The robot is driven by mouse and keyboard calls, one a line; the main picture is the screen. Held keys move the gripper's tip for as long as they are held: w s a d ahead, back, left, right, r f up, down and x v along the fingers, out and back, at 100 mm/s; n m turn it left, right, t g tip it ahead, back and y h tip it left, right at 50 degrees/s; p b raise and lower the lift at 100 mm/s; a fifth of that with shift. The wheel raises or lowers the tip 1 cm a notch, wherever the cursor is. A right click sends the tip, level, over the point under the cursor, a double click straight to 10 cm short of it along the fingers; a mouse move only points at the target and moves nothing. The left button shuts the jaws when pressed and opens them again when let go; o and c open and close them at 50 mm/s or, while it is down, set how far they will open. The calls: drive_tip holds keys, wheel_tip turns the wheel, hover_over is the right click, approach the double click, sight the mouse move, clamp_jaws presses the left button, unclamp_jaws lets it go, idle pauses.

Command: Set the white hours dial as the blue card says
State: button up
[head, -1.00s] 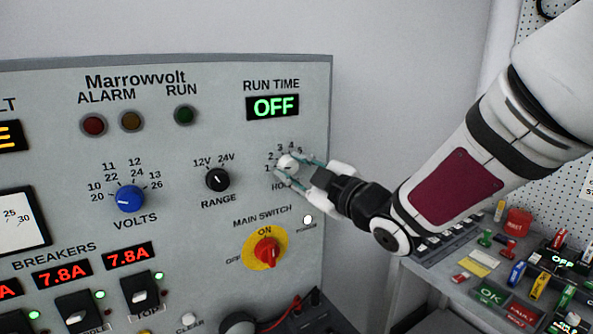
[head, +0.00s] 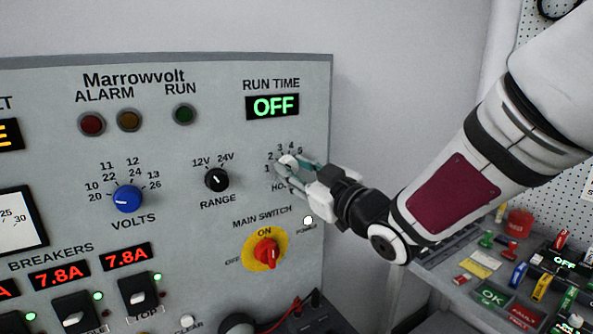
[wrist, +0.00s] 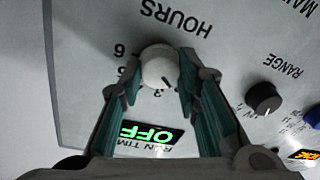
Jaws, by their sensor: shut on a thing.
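The white hours dial (wrist: 158,68) is on the grey panel, with its dark pointer mark in view in the wrist view. In the head view the dial (head: 286,165) is partly hidden by my gripper. My gripper (head: 288,172) is at the dial, its teal-padded fingers on either side of the knob; it is shut on the dial. In the wrist view the fingers (wrist: 165,78) flank the dial. The RUN TIME display (head: 272,107) above it reads OFF in green. The blue card is not seen in these frames.
The black RANGE knob (head: 217,180) and blue VOLTS knob (head: 128,199) are left of the dial. The red MAIN SWITCH (head: 267,252) on its yellow plate is below. A side bench at right holds coloured tags and a yellow card (head: 482,262).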

drive_tip(key=o, duration=1.2)
drive_tip(key=shift+c, duration=0.2)
drive_tip(key=v, duration=0.7)
drive_tip(key=shift+s+d, duration=0.15)
drive_tip(key=shift+s, duration=0.1)
